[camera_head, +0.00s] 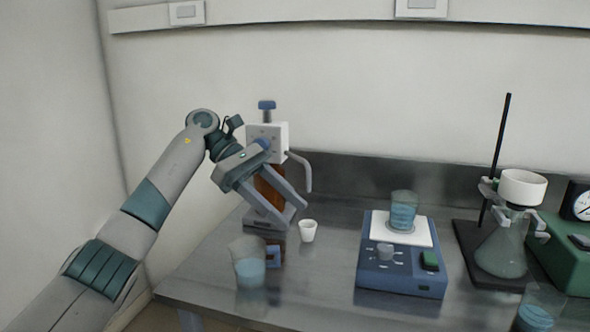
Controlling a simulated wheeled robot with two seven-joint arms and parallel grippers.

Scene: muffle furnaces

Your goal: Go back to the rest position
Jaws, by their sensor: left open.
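My left gripper (286,203) is open with nothing between its fingers. Its arm comes in from the left, and the gripper is above the left part of the bench. It is in front of a bottle-top dispenser (267,140) with a brown bottle and partly hides it. I cannot tell whether the fingers touch the dispenser. My right gripper is not in view.
A filter flask (502,252) with stand is at right. A wall stands at left.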

